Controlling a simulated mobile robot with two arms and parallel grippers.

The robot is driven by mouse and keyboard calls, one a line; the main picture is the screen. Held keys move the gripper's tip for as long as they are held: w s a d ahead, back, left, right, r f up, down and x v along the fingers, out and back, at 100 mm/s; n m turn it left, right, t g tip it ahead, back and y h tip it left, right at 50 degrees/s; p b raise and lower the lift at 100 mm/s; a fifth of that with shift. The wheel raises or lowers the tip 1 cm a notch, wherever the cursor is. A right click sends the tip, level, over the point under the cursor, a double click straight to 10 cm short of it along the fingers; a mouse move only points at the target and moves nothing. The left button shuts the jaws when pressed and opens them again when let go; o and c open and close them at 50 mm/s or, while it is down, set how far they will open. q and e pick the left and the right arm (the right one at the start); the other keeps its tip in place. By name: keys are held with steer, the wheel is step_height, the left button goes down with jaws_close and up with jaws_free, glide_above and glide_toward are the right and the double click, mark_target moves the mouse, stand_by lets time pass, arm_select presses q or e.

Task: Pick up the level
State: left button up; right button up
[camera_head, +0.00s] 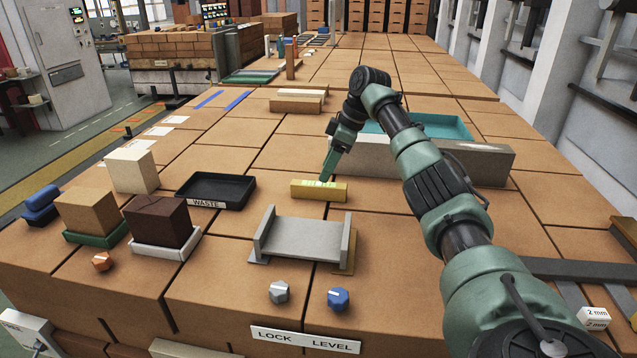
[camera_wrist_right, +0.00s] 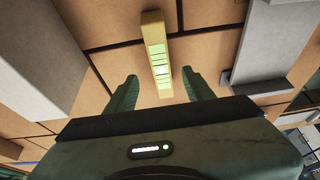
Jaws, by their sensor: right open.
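The level (camera_head: 319,190) is a short yellow bar with pale green vials, lying on the brick-tiled table in the middle of the head view. It also shows in the right wrist view (camera_wrist_right: 156,54), upright in the picture. My right gripper (camera_head: 329,165) comes in from the right and points down just above and behind the level. In the right wrist view my right gripper (camera_wrist_right: 158,82) has its two green fingers apart, with the near end of the level between them in the picture. The fingers do not visibly touch it. My left gripper is not in view.
A grey channel-shaped cradle (camera_head: 304,239) stands in front of the level. A black waste tray (camera_head: 216,190) is to its left, beside a dark brick (camera_head: 158,222). A long grey block (camera_head: 440,160) and a teal tray (camera_head: 450,127) lie behind my right arm. Knobs sit along the front edge.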

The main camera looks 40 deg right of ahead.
mark_target(321, 184)
steer(key=shift+w+a+f, duration=0.1)
steer(key=shift+a+f, duration=0.3)
steer(key=shift+f, duration=0.4)
steer(key=p+x, duration=0.1)
steer(key=x, duration=0.1)
steer(key=p+x, duration=0.1)
steer(key=x, duration=0.1)
steer(key=shift+d+f+p, duration=0.15)
steer(key=shift+f+p, duration=0.15)
steer(key=shift+f, duration=0.05)
steer(key=shift+w+f, duration=0.15)
steer(key=shift+f, duration=0.2)
steer(key=shift+r, duration=0.1)
steer(key=shift+c, duration=0.6)
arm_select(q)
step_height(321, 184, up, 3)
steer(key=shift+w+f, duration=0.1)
arm_select(e)
jaws_close()
